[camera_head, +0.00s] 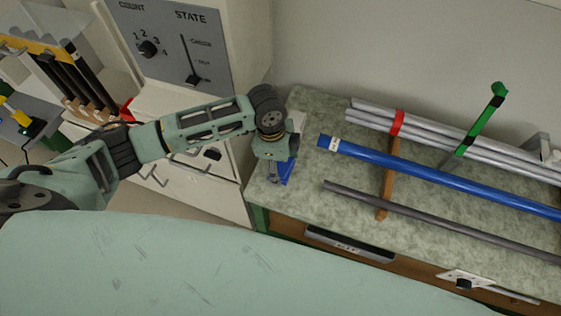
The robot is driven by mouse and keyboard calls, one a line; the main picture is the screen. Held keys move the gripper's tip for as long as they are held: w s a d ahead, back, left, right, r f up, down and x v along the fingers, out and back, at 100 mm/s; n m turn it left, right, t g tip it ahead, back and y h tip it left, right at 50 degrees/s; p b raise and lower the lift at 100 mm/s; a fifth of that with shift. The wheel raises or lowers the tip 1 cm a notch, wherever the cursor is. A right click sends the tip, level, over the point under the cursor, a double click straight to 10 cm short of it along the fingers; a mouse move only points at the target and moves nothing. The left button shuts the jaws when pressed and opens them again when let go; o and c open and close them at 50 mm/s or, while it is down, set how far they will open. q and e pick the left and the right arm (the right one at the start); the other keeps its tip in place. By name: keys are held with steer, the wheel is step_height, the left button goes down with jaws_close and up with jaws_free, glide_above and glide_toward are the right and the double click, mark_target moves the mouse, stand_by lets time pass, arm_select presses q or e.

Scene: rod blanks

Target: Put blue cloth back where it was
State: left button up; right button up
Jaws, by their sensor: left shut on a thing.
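The blue cloth (286,169) shows as a small patch of blue under my left gripper (279,176), at the left end of the grey-green bench top. My left gripper is shut on it, and the wrist hides much of the cloth. I cannot tell whether the cloth touches the bench. My right gripper is not in view.
On the bench (300,194) lie a blue rod (440,178), a dark grey rod (430,217) and several silver rods (440,139) with a red band (398,122). A green upright (483,120) stands among them. A cabinet with a COUNT/STATE panel (170,50) stands behind my left arm.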

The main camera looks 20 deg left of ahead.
arm_select(q)
steer(key=shift+f, duration=0.2)
steer(key=o, duration=1)
steer(key=shift+o, duration=0.2)
steer(key=shift+r, duration=0.1)
step_height(320, 180, up, 12)
steer(key=a+b, duration=0.1)
steer(key=shift+a, duration=0.2)
